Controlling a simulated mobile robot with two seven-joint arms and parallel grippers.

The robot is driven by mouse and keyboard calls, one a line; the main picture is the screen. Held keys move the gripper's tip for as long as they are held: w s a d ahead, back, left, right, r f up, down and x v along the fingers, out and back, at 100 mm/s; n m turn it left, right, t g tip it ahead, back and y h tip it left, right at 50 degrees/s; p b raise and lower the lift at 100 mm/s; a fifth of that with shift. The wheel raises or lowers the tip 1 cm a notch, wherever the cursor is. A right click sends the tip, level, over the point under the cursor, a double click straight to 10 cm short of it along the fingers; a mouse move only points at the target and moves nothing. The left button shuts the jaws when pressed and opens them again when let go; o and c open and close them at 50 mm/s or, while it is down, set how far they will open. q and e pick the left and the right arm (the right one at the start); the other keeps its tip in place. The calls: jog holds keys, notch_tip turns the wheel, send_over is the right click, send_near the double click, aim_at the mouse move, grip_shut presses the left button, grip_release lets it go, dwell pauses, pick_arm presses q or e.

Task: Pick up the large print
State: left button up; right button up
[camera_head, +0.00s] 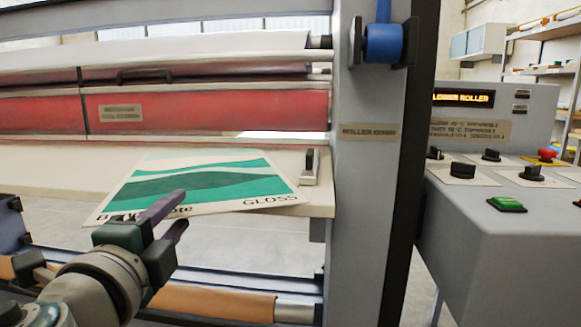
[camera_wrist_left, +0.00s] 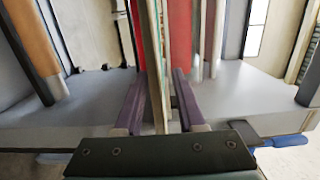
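The large print (camera_head: 200,182), white with green wave bands and the word GLOSS, lies on the cream feed table (camera_head: 60,160) of the laminator. Its front edge overhangs the table's front. My left gripper (camera_head: 180,208) is at that front edge, over the left part of the print's lettering, hiding some of it. In the left wrist view the print (camera_wrist_left: 159,60) appears edge-on as a thin upright strip between the two purple fingers of the left gripper (camera_wrist_left: 159,85). The fingers are apart; I cannot tell whether either touches it. My right gripper is not in view.
A small clamp-like block (camera_head: 310,166) stands at the table's right end, near the print's corner. The grey side frame (camera_head: 370,190) rises just right of it. A control panel (camera_head: 500,180) stands farther right. A brown roll (camera_head: 210,302) lies below the table.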

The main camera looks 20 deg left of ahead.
aim_at(184, 205)
pick_arm(q)
jog(key=x, duration=0.3)
jog(key=shift+w, duration=0.15)
jog(key=shift+c, duration=0.3)
grip_shut()
dwell(0.9)
